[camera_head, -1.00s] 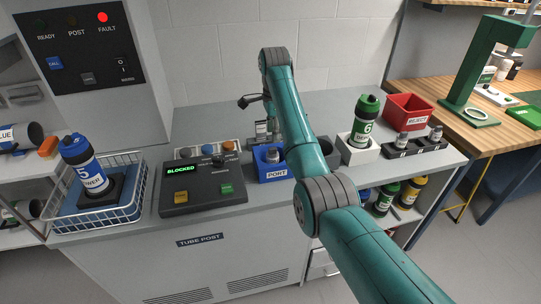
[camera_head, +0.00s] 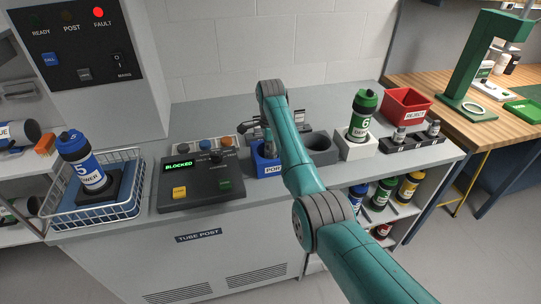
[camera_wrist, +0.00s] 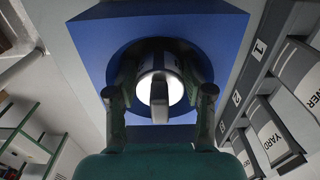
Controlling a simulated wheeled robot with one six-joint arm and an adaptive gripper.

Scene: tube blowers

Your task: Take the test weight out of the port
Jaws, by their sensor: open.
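The blue port block (camera_head: 264,167) stands on the bench right of the console, its label partly covered by my arm. In the wrist view, the blue block (camera_wrist: 90,50) has a round dark opening. The test weight (camera_wrist: 159,88), with a bright round top and a grey grip, sits in that opening. My gripper (camera_wrist: 162,88) is open, with one finger on each side of the weight; I cannot tell whether they touch it. In the head view the weight is mostly hidden behind my arm and gripper.
The console (camera_head: 203,182) reads BLOCKED, and a red FAULT lamp (camera_head: 98,12) is lit. A wire basket (camera_head: 128,205) holds a blue bottle.

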